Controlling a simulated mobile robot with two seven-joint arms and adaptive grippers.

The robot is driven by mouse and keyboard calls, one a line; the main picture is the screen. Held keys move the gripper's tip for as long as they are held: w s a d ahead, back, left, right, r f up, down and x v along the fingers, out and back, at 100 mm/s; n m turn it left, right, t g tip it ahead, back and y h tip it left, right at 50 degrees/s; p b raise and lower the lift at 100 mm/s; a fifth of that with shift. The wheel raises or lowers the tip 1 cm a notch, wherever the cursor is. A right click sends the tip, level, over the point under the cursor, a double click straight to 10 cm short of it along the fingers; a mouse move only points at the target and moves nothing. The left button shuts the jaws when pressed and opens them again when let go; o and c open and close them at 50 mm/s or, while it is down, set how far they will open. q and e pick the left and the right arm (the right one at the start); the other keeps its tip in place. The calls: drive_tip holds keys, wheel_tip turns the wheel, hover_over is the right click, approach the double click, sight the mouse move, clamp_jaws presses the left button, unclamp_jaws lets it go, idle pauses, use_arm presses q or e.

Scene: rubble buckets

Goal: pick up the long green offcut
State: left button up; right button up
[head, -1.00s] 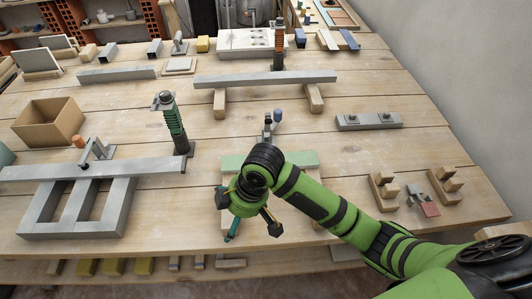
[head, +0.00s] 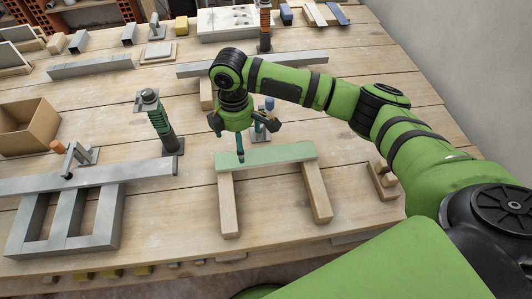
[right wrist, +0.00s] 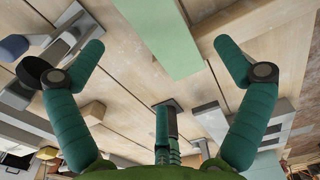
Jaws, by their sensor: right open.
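The long green offcut (head: 275,155) is a flat pale green strip. It lies across two wooden bars (head: 228,205) (head: 316,192) at the front middle of the bench. In the right wrist view the offcut (right wrist: 165,38) runs in from the top between the spread fingers. My right gripper (head: 242,140) is open and empty. It points down over the far edge of the offcut, left of its middle. The gripper also shows in the right wrist view (right wrist: 160,72). Whether a finger touches the offcut cannot be told. My left gripper is not in view.
A grey beam on grey frames (head: 90,180) stands at the left front. A green coil-sprung post (head: 160,122) stands left of the gripper. A small blue-topped tool (head: 269,104) is just behind it. A long grey bar (head: 196,70) lies farther back. Bare bench lies left of the offcut.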

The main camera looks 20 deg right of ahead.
sight(266, 157)
drive_tip(key=f, duration=0.1)
drive_tip(key=f+p, duration=0.1)
drive_tip(key=f, duration=0.2)
drive_tip(key=shift+d+f+p, duration=0.3)
drive_tip(key=shift+f+p, duration=0.05)
drive_tip(key=shift+f, duration=0.6)
drive_tip(key=c, duration=1.3)
